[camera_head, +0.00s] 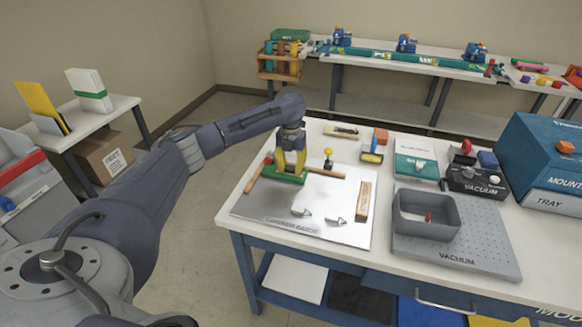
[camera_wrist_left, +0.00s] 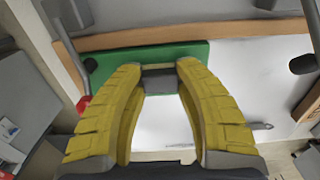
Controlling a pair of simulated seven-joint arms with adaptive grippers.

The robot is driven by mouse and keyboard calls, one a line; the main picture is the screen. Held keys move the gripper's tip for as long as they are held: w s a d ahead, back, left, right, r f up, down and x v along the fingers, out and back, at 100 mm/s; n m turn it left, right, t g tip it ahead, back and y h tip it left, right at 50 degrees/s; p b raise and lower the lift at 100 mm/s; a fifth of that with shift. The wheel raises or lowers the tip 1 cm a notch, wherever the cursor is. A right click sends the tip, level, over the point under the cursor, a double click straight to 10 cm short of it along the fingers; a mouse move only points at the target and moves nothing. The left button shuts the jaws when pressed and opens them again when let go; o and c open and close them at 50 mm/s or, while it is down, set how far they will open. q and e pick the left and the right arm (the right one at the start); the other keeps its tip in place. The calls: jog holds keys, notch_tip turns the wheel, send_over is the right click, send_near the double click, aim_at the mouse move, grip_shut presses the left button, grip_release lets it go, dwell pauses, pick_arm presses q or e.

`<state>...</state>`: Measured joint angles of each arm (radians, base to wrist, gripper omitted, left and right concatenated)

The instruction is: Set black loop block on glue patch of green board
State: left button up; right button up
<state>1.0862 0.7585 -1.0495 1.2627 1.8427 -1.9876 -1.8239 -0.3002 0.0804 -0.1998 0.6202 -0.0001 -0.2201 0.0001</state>
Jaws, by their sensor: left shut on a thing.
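The green board (camera_head: 284,178) lies at the back left of a pale metal plate; it also shows in the left wrist view (camera_wrist_left: 120,60), beside a wooden strip. My left gripper (camera_head: 291,160) is right above it, pointing down. In the left wrist view its yellow fingers (camera_wrist_left: 160,80) are closed on a small dark grey-black block (camera_wrist_left: 159,82), which looks like the black loop block. The block is over or on the board; I cannot tell whether they touch. The glue patch is not visible, hidden by the fingers and block. My right gripper is not in view.
The metal plate (camera_head: 270,212) has wooden strips along its edges and two small metal clips. A grey bin (camera_head: 427,225) stands on the vacuum plate (camera_head: 483,235) at right. The plate's front middle is mostly clear.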

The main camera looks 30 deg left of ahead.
aim_at(291, 167)
pick_arm(q)
jog(key=shift+f, duration=0.1)
jog(key=o, duration=0.9)
jog(key=shift+o, duration=0.2)
notch_tip(291, 167, up, 12)
dwell(0.4)
